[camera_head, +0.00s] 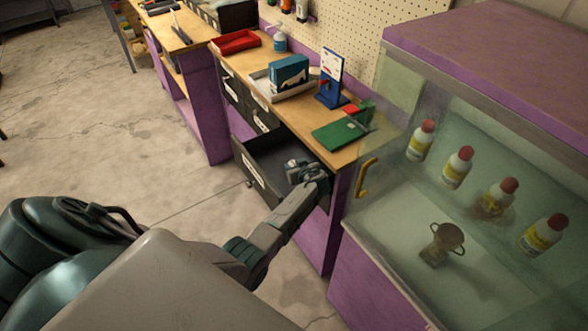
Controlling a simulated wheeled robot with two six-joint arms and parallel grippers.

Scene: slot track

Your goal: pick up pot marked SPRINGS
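I cannot make out a pot with a readable SPRINGS label. My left gripper (301,171) is over the open drawer (259,164) of the workbench, near its right end. Its fingers are small and partly hidden by the wrist, so I cannot tell whether they are open or hold anything. The gripper and arm cover part of the drawer's inside, and the rest of the inside that shows looks dark and bare. My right gripper does not show.
A glass-fronted cabinet with a yellow handle (366,178) stands right of the drawer. Inside are several red-capped bottles (457,168) and a two-handled cup (447,236). The benchtop holds a red tray (235,42), a blue box (289,74) and a green board (340,134). Floor at left is clear.

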